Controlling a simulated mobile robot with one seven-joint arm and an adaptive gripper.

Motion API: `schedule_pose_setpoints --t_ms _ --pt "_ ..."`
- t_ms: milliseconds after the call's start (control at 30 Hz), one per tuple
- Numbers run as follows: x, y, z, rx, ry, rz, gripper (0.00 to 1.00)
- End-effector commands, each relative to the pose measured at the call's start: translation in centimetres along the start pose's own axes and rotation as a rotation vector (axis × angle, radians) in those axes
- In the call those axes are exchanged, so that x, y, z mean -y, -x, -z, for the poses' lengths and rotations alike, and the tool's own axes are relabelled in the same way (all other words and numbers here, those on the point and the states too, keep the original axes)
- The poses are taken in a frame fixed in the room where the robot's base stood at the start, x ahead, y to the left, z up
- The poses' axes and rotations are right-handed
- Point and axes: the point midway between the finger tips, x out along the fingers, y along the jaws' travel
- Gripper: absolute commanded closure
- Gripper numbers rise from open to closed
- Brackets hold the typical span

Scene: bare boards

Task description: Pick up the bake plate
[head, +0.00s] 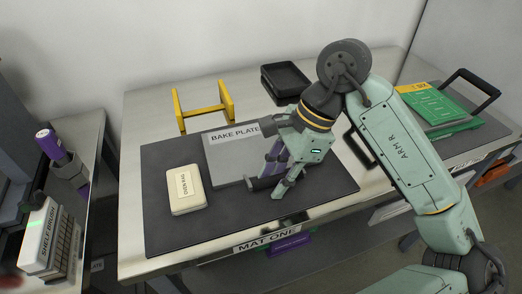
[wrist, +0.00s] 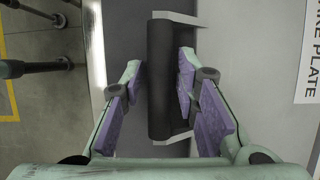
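The bake plate (head: 229,166) is a flat grey plate with a white "BAKE PLATE" label, lying on the dark mat (head: 190,233) on the metal table. Its black bar handle (wrist: 166,80) stands at the plate's front edge; part of it also shows in the head view, low beside my fingers. My gripper (wrist: 163,85) points down over this handle, one purple-padded finger along each side. The right finger hides some of the handle's edge. In the head view my gripper (head: 272,173) covers the plate's right part.
A cream box (head: 186,190) lies left of the plate. A yellow stand (head: 203,108) and a black tray (head: 286,79) are behind. A green board (head: 440,105) lies on the right. The mat's front left is clear. A side bench stands left, across a gap.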

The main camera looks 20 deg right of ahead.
Motion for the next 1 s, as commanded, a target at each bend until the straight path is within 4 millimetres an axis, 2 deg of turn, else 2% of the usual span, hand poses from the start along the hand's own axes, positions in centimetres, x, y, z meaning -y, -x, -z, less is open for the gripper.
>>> schedule_pose_setpoints --t_ms 200,633,1000 --pt "0.01 -0.11 0.05 0.000 0.000 0.000 0.72" --pt "-0.02 -0.08 0.03 0.000 0.000 0.000 1.00" --pt "-0.03 -0.09 0.03 0.000 0.001 -0.001 1.00"
